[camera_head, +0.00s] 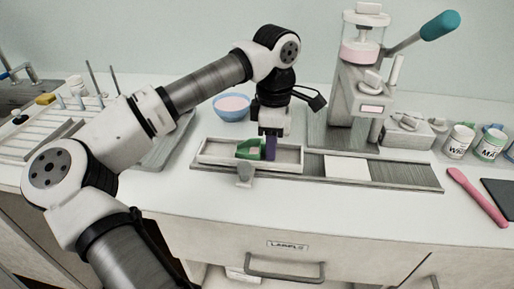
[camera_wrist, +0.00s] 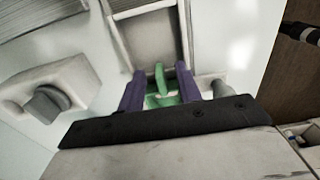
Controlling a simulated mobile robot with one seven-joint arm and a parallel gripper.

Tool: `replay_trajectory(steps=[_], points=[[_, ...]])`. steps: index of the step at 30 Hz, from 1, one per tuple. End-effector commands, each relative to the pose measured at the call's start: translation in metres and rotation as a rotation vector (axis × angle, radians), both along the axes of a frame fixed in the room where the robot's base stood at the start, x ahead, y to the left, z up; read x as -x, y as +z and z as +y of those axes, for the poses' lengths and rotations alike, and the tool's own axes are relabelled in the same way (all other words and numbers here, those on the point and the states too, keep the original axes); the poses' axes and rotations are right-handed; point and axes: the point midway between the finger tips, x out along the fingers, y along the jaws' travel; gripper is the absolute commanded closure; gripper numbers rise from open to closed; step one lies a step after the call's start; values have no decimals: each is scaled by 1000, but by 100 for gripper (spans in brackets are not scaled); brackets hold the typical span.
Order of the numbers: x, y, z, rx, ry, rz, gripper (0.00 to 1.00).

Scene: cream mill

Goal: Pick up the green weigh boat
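The green weigh boat (camera_head: 249,149) sits in a shallow white tray (camera_head: 212,153) on the counter, small and with raised sides. My gripper (camera_head: 270,148) points down into the tray, right beside the boat's right side; only one purple finger shows clearly there. In the wrist view, the two purple fingers of my gripper (camera_wrist: 159,88) stand wide apart. The green boat (camera_wrist: 160,78) shows between them, partly hidden by the dark gripper body. I see no clear grip on it; whether a finger touches it I cannot tell.
A grey-white press with a teal handle (camera_head: 440,25) stands behind right on a grey base. A blue bowl (camera_head: 231,107) is behind the tray.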

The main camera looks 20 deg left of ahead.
Motion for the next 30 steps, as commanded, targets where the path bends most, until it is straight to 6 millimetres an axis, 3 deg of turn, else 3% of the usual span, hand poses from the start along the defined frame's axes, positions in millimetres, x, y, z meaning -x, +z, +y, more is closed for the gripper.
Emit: replay_trajectory(steps=[8,16,30], points=[[0,-5,0,-1,-1,-2,65],[0,-4,0,-1,-1,-2,100],[-1,1,-3,-1,-2,-2,100]])
